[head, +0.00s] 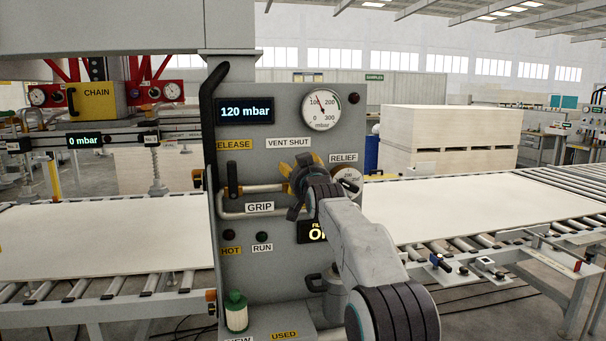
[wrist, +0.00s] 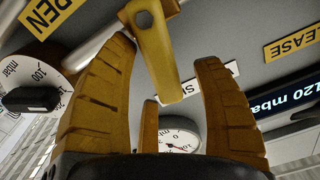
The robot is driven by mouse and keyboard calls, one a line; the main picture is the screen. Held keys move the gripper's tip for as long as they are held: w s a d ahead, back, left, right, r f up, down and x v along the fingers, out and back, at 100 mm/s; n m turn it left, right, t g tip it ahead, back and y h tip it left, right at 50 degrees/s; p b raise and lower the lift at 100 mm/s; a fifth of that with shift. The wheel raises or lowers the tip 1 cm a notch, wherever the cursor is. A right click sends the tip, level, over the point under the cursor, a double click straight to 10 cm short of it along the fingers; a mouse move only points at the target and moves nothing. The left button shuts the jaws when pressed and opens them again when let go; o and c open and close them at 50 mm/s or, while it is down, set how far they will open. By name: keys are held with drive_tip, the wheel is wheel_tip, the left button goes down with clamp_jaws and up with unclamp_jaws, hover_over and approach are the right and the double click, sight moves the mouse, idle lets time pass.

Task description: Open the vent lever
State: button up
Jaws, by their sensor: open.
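The yellow vent lever (wrist: 160,58) hangs between the fingers of my gripper (wrist: 166,55) in the wrist view, with visible gaps on both sides. Its free end lies beside the partly hidden vent shut label (wrist: 212,82). A yellow label (wrist: 48,14) ending in "PEN" is at the top left. In the head view, my gripper (head: 298,188) is in front of the grey panel (head: 278,262), just below the vent shut label (head: 288,142). It is open, and my arm and fingers hide most of the lever there.
A pressure gauge (head: 322,108) and a 120 mbar display (head: 245,112) sit above. A relief dial (head: 348,178) is close right of my gripper. A grip handle (head: 233,180) with pipes stands to the left. Pale boards lie on rollers on both sides.

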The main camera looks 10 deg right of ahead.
drive_tip(key=shift+s, duration=0.15)
drive_tip(key=s, duration=1.1)
drive_tip(key=shift+s, duration=0.35)
